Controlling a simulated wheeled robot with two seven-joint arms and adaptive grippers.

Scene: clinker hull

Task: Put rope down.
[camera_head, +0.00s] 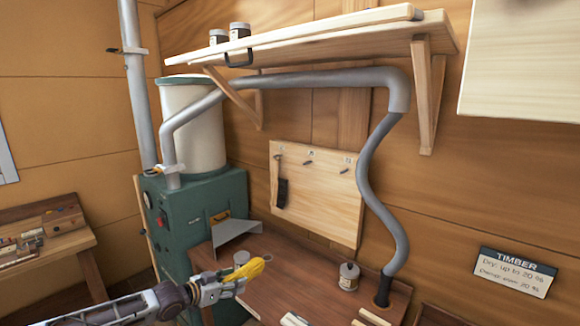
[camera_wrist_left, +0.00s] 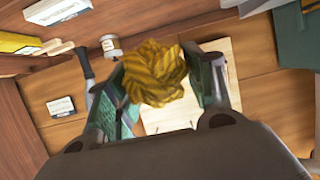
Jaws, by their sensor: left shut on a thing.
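The rope (camera_head: 252,270) is a small yellow coiled bundle. My left gripper (camera_head: 234,280) is shut on it and holds it at the near left part of the brown bench top (camera_head: 310,272). In the left wrist view the rope (camera_wrist_left: 155,74) sits between the two fingers of the left gripper (camera_wrist_left: 168,82). I cannot tell from these views how far the rope is above the bench. My right gripper is in neither view.
A small jar (camera_head: 348,277) stands on the bench beside the grey hose (camera_head: 378,190). A grey angled metal piece (camera_head: 232,238) is just behind the rope. The green machine (camera_head: 195,215) stands at the left. Light wooden pieces (camera_head: 372,316) lie at the near edge.

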